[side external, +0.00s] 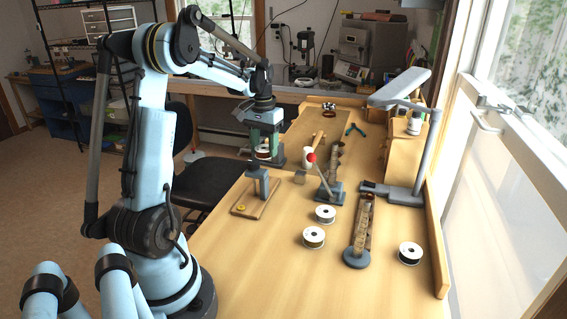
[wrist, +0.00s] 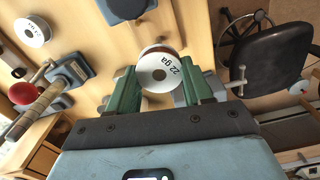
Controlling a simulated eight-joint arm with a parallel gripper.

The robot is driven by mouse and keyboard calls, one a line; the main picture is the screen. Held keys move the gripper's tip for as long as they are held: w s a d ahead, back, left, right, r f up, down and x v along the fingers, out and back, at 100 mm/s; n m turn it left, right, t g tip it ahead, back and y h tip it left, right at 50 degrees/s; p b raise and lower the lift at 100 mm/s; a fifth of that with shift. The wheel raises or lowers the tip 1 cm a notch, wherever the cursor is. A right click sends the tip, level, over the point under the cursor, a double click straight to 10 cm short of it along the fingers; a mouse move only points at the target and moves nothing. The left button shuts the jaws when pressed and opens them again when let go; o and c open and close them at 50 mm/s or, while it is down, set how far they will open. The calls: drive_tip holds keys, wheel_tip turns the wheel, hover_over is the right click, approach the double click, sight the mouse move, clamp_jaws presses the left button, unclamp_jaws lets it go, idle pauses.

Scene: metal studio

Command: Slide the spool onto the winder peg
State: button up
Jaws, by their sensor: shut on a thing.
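My gripper (side external: 264,146) has green fingers and is shut on a white spool (side external: 263,153), held in the air near the bench's left edge. In the wrist view the spool (wrist: 160,70) sits between the two fingers (wrist: 162,88), its white face marked "22 ga" toward the camera, with a copper-coloured band behind it. Below the gripper in the side view, a grey upright block (side external: 262,184) stands on a wooden board (side external: 240,212) with a small yellow piece; this may be the winder. I cannot make out its peg clearly. The held spool is apart from it.
White spools (side external: 325,214), (side external: 313,237) and (side external: 410,253) lie on the bench. A lever with a red knob (side external: 312,157) stands right of the board. A grey stand (side external: 356,258) and a lamp arm (side external: 408,195) are farther right.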

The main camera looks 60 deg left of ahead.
sight(265, 157)
drive_tip(key=shift+f, duration=2.05)
drive_tip(key=shift+f, duration=2)
drive_tip(key=o, duration=1.1)
wheel_tip(265, 157, up, 12)
drive_tip(key=shift+r, duration=0.1)
drive_tip(key=shift+d, duration=0.1)
